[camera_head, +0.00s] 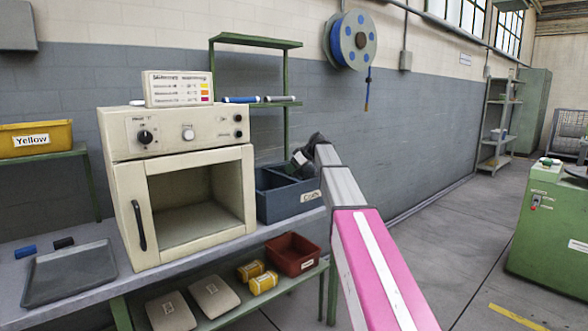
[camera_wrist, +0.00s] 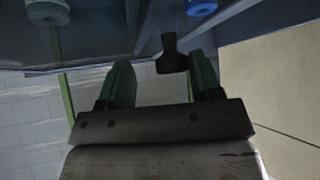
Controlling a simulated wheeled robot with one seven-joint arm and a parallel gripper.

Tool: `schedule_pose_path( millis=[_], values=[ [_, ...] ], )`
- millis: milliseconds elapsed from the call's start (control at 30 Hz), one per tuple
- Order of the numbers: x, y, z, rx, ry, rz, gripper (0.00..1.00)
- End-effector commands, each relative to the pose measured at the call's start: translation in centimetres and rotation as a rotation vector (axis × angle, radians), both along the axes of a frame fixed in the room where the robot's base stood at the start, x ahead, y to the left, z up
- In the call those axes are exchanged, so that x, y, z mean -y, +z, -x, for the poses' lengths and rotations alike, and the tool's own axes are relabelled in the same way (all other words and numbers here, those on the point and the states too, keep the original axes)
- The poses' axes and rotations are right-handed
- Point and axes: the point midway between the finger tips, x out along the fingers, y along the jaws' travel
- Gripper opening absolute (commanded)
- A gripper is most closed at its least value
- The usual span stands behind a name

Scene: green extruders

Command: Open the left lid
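No part clearly recognisable as a left lid shows in either view. My arm reaches forward in the head view, and my dark gripper (camera_head: 302,158) is beside the right side of the cream oven-like machine (camera_head: 178,155), above a blue bin (camera_head: 290,200). In the wrist view my gripper (camera_wrist: 162,80) has its two green fingers apart. A dark knob-like piece on a thin stem (camera_wrist: 172,62) appears between or beyond the fingertips; I cannot tell whether it touches them. The machine's front has a dark vertical handle (camera_head: 139,225) at its left.
The bench (camera_head: 190,262) holds a dark tray (camera_head: 70,274). A green shelf (camera_head: 285,106) stands behind my gripper. A red bin (camera_head: 292,254) and yellow rolls (camera_head: 263,283) sit below. A green machine (camera_head: 550,230) stands at right, with open floor before it.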

Motion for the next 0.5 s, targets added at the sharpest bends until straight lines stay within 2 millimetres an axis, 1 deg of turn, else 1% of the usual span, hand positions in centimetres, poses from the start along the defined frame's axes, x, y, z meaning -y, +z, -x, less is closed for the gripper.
schedule_pose_path(
  millis=[333, 500],
  values=[
    [0.0, 0.1, 0.0, 0.001, 0.000, -0.001, 0.56],
    [0.9, 1.1, 0.6, 0.001, -0.001, -0.001, 0.56]
  ],
)
